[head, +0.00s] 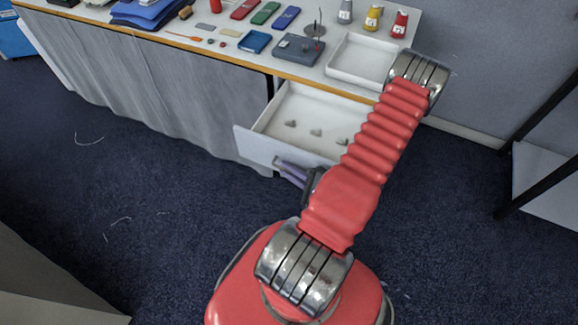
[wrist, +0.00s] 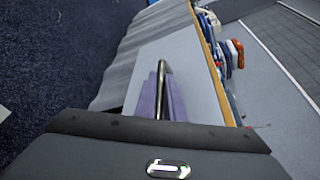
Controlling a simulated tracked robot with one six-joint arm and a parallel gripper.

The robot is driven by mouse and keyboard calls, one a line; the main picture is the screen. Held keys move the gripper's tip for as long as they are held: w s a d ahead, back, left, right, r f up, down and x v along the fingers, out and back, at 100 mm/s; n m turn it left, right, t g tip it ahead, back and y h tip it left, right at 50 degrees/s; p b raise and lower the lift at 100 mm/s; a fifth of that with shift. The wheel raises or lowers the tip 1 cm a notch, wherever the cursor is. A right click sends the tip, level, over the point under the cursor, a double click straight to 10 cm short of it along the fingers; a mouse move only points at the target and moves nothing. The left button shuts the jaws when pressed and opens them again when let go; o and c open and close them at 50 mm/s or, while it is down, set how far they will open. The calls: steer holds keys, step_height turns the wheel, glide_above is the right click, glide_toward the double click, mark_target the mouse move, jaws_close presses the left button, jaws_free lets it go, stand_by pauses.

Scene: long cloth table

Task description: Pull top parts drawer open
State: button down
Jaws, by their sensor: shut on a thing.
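The top parts drawer (head: 262,144) stands pulled out from under the right part of the table in the head view. Several small pale parts lie in it. Its grey front shows in the wrist view (wrist: 190,62). My gripper (head: 282,165) has purple fingers and is shut on the drawer's handle (wrist: 161,72), a dark bar standing between the fingers in the wrist view. In the head view the arm hides the drawer's right side and most of the handle.
The long table (head: 185,47) carries several small items, a white tray (head: 362,61) and several small bottles along the back. A grey cloth (head: 150,95) hangs down its front left. A black-framed rack (head: 545,150) stands at right. The blue carpet before the table is mostly clear.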

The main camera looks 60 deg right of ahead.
steer(key=shift+f, duration=0.15)
steer(key=c, duration=2.1)
jaws_free()
steer(key=shift+s, duration=0.1)
steer(key=shift+v, duration=6.8)
